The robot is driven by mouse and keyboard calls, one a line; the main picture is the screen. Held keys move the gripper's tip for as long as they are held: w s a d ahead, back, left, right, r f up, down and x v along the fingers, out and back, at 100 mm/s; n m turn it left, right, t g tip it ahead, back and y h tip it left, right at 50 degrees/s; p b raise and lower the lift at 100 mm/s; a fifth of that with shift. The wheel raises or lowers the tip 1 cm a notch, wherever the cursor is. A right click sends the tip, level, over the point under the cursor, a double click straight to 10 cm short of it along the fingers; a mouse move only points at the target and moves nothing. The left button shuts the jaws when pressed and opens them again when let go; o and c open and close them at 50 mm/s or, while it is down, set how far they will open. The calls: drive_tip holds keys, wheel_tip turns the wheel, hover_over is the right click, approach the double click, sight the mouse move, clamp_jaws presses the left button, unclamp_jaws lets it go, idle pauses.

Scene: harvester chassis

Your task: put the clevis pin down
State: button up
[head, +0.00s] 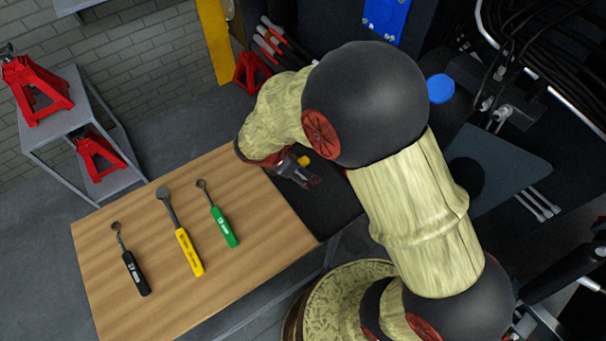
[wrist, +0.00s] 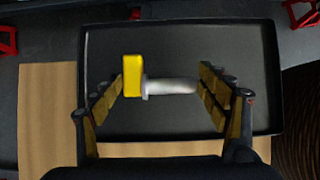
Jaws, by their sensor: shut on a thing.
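The clevis pin (wrist: 170,86) has a yellow block-like head (wrist: 132,77) and a pale metal shank. In the wrist view it lies crosswise between the fingers of my gripper (wrist: 165,84), head by the left finger and shank tip by the right one. My gripper is shut on it. In the head view my gripper (head: 312,181) is over the dark tray (head: 322,218) at the right end of the wooden table, with the yellow head (head: 304,160) showing beside it. The tray also shows below the pin in the wrist view (wrist: 180,35). The gap between pin and tray is unclear.
Black (head: 136,273), yellow (head: 189,252) and green (head: 224,227) handled tools lie on the wooden table (head: 255,270). Red jack stands (head: 38,87) are on a grey shelf at left. Dark machinery stands at right. My arm hides part of the tray.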

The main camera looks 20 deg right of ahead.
wheel_tip(320, 180, down, 2)
drive_tip(key=shift+f+b, duration=0.15)
drive_tip(key=shift+b, duration=0.15)
drive_tip(key=o, duration=1.6)
drive_tip(key=shift+s, duration=0.1)
drive_tip(key=shift+c, duration=0.2)
drive_tip(key=p+v, duration=0.5)
drive_tip(key=v, duration=0.7)
drive_tip(key=s+d+r+m+t+y, duration=0.1)
drive_tip(key=s+d+r+m+y, duration=0.2)
drive_tip(key=s+r+m, duration=0.5)
drive_tip(key=s+d+r+m+t+y, duration=0.2)
drive_tip(key=s+d+r+m, duration=0.3)
drive_tip(key=r+m, duration=0.8)
drive_tip(key=s+r, duration=0.1)
drive_tip(key=s, duration=0.2)
drive_tip(key=shift+s+d+r+m+t+y, duration=0.15)
drive_tip(key=shift+d+r+m+t+y, duration=0.15)
drive_tip(key=shift+r+y, duration=0.1)
